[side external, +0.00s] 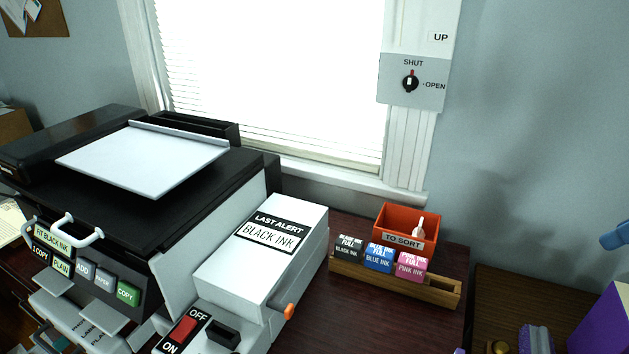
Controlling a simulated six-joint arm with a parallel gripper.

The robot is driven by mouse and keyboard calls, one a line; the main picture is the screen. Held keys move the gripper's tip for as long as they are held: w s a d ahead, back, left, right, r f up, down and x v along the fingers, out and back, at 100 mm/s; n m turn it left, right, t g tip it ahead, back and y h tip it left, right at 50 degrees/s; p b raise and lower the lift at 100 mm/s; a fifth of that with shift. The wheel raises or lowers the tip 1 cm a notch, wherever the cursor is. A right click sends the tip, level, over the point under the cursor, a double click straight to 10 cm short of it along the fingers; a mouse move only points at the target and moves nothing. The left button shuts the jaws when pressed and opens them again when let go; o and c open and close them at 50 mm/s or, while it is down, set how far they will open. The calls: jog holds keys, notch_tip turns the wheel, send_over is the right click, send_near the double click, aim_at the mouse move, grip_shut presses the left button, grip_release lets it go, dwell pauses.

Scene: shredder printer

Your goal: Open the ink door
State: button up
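The printer (215,205) is a large black and white machine at the left. A white housing (225,262) on its right side carries a sign (270,233) reading "LAST ALERT BLACK INK". A small orange tab or handle (289,311) sticks out low at the housing's right front. No panel stands open on this housing. I cannot tell exactly which panel is the ink door. The printer's front has a panel (53,239) reading "FIT BLACK INK". My gripper is not clearly in view.
A wooden rack (440,293) with black, blue and pink ink boxes stands right of the printer, before an orange "TO SORT" bin (408,226). A red OFF/ON switch (183,329) is at the front. A blue object (615,237) and purple box (602,322) are at right.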

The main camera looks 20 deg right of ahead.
jog(key=w+a+n+g+y, duration=0.2)
jog(key=w+a+n+y, duration=0.15)
jog(key=w+a, duration=1.15)
jog(key=n+g, duration=0.2)
jog(key=n, duration=0.2)
send_near(280, 304)
jog(key=w+d+v, duration=0.1)
jog(key=v, duration=0.5)
jog(key=shift+s+a+f+y, duration=0.2)
jog(key=shift+s+y, duration=0.05)
jog(key=shift+s, duration=0.3)
jog(key=x, duration=1.3)
jog(key=shift+w+a+f, duration=0.1)
jog(key=shift+a+f, duration=0.05)
jog(key=shift+f, duration=0.15)
grip_shut()
